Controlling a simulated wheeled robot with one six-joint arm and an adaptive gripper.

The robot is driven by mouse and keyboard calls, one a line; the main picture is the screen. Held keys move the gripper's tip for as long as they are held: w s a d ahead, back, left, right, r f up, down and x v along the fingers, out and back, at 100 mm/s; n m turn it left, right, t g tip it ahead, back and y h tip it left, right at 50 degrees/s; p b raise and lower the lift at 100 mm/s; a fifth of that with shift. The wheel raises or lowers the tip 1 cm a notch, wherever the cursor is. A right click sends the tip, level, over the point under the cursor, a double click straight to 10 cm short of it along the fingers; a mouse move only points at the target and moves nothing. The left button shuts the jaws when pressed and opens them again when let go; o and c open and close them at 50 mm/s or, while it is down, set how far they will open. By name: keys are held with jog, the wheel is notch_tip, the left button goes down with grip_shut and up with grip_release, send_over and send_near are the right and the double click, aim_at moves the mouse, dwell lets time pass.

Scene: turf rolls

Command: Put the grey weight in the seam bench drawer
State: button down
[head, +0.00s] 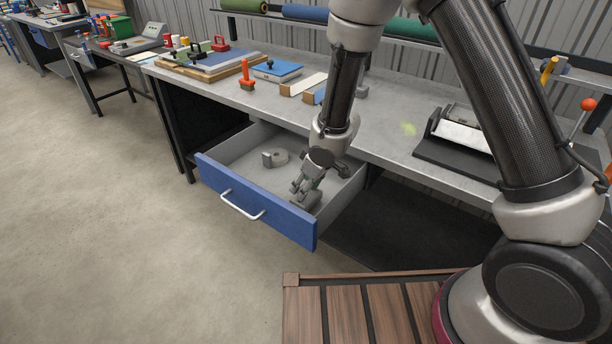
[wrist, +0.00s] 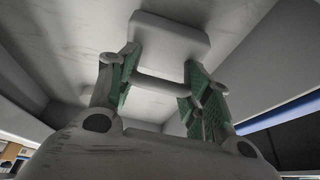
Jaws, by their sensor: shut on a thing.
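The seam bench drawer (head: 227,188) is pulled open below the bench top, with a blue front and a pale handle. My gripper (head: 303,190) reaches down into its right part, near the front panel. In the wrist view my gripper (wrist: 160,68) is shut on the grey weight (wrist: 170,36), a rounded grey block, with its green-padded fingers on either side. In the head view the weight (head: 312,199) is a small grey shape low at the fingertips, partly hidden by them. I cannot tell whether it touches the drawer floor.
A grey round item with a small block (head: 276,157) lies farther back in the drawer, left of my gripper. The bench top (head: 386,125) above carries an orange-handled tool (head: 246,75), boards and blocks. A slatted wooden surface (head: 350,305) lies in the foreground.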

jog(key=shift+f, duration=0.5)
jog(key=shift+f, duration=0.15)
jog(key=c, duration=0.6)
grip_release()
jog(key=shift+c, duration=0.2)
jog(key=shift+d+r, duration=0.1)
jog(key=shift+r, duration=0.45)
jog(key=v, duration=1.1)
jog(key=shift+d, duration=0.15)
jog(key=shift+s, duration=0.15)
